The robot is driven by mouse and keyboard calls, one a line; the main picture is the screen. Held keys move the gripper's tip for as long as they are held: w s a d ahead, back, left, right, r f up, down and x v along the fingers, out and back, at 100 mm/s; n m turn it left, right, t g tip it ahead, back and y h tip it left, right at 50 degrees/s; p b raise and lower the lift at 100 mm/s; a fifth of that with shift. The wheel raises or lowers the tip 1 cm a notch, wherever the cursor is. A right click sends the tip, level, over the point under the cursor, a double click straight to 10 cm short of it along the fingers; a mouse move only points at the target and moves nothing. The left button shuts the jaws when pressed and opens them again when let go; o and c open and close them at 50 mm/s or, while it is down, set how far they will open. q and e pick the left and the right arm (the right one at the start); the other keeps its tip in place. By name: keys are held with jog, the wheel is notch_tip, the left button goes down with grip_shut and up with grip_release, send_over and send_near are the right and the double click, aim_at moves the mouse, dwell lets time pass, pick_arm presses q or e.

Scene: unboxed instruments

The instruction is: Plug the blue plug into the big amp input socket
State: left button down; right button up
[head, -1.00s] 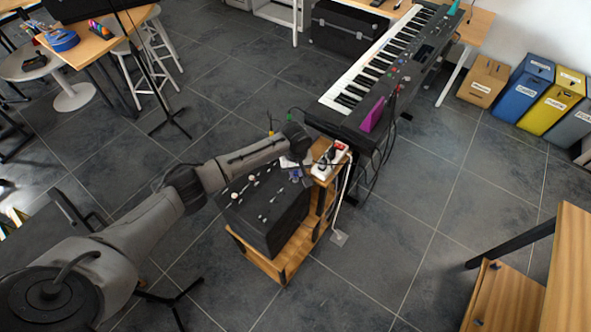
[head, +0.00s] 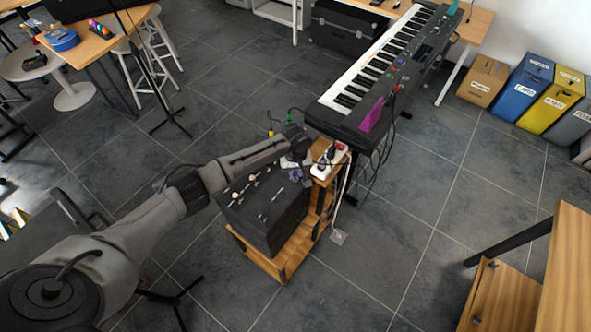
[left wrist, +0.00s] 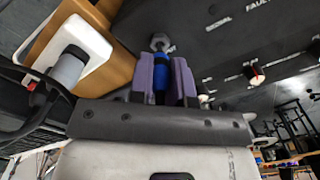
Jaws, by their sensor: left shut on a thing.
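The big amp (head: 262,225) is a black box on a wooden stand, with knobs on its top panel. My left gripper (head: 292,171) is over the panel's far right corner. In the left wrist view, the purple fingers of my left gripper (left wrist: 164,78) are shut on the blue plug (left wrist: 161,72). A grey round part (left wrist: 161,42) shows just beyond the plug, against the dark amp panel (left wrist: 222,48). I cannot tell whether it is the plug's end or a socket, nor whether the plug touches the panel. My right gripper is not in view.
A white power strip (head: 330,160) with plugs and cables sits beside the amp on the wooden stand (head: 285,262). The keyboard (head: 385,75) stands behind it. Panel knobs (left wrist: 256,75) lie right of the fingers. The floor in front is clear.

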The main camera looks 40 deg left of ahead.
pick_arm(q)
jog(key=shift+f, duration=0.4)
jog(key=shift+f+b, duration=0.4)
jog(key=shift+f, duration=0.3)
dwell(0.4)
jog(key=c, duration=1)
grip_release()
notch_tip(320, 180, up, 12)
jog(key=p, duration=0.2)
jog(key=shift+r+p, duration=0.25)
jog(key=shift+p, duration=0.05)
jog(key=shift+r, duration=0.65)
